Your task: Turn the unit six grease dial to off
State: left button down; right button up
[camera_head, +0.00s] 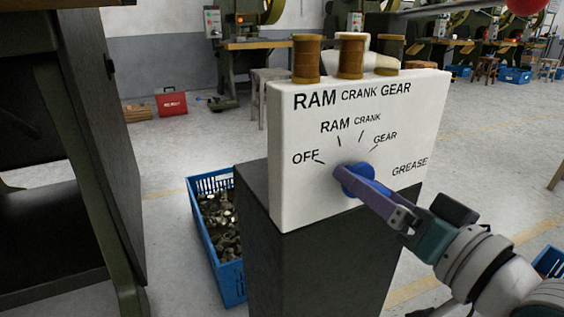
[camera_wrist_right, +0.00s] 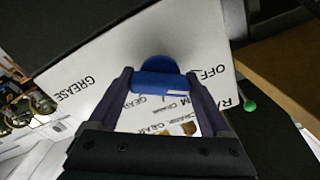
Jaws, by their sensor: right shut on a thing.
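The blue grease dial (camera_head: 354,180) sits on the front of a white panel (camera_head: 290,205) lettered OFF, RAM, CRANK, GEAR and GREASE. Tick marks fan around the dial; OFF is at its upper left and GREASE at its right. My right gripper (camera_head: 366,189) reaches in from the lower right with its fingers at the dial. In the right wrist view, the dial's blue grip (camera_wrist_right: 160,84) lies between the two fingers, and the gripper is shut on it. The gripper hides part of the dial, so its exact setting is hard to read. My left gripper is not in view.
The panel is on a dark pedestal (camera_head: 300,270). A blue crate (camera_head: 234,285) of metal parts is on the floor to its left. A dark green machine frame (camera_head: 90,150) fills the left side.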

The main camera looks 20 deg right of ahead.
dwell(0.5)
jog(key=o, duration=1.2)
jog(key=shift+c, duration=0.2)
jog(key=shift+s, duration=0.4)
jog(key=s+p, duration=0.2)
jog(key=s, duration=0.7)
jog(key=shift+d+p, duration=0.3)
jog(key=shift+d, duration=0.1)
